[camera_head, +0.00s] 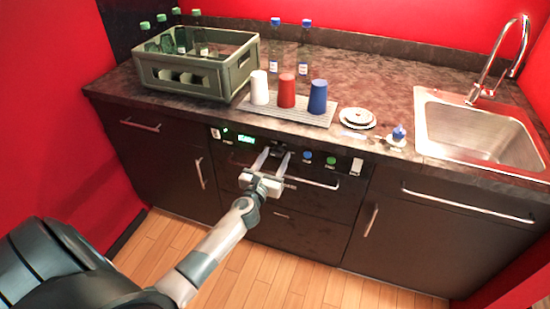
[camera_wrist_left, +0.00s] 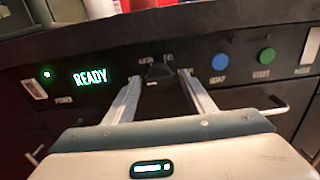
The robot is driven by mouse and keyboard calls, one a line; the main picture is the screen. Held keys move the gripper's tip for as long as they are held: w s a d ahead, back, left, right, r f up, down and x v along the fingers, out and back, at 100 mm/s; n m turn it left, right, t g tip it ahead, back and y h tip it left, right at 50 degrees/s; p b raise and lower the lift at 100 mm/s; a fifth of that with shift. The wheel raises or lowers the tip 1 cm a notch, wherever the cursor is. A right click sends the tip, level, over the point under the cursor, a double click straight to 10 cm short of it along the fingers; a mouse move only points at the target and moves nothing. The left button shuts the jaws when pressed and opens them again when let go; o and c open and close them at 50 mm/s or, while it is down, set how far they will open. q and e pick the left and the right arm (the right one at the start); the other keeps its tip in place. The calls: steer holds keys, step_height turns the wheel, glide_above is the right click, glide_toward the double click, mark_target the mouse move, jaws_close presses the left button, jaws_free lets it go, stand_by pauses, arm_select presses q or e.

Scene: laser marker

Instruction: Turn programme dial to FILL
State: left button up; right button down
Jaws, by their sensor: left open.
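The programme dial (camera_wrist_left: 159,72) is a dark knob on the black control panel, with small white labels above it that are too blurred to read surely. In the head view the dial (camera_head: 281,149) sits just beyond my fingertips. My left gripper (camera_wrist_left: 160,82) is open, with one finger to each side of the dial. I cannot tell whether either finger touches it. In the head view my left gripper (camera_head: 273,155) reaches up to the panel from below. A green display (camera_wrist_left: 91,78) left of the dial reads READY. My right gripper is not in view.
A blue SOAP button (camera_wrist_left: 220,62) and a green START button (camera_wrist_left: 267,56) lie right of the dial. A bar handle (camera_head: 312,183) runs below the panel. On the counter stand a bottle crate (camera_head: 190,75), cups on a drying mat (camera_head: 325,120), saucers (camera_head: 357,118) and a sink (camera_head: 470,130).

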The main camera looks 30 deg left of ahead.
arm_select(q)
steer(key=shift+w, duration=0.15)
steer(key=c, duration=1)
steer(key=shift+c, duration=0.2)
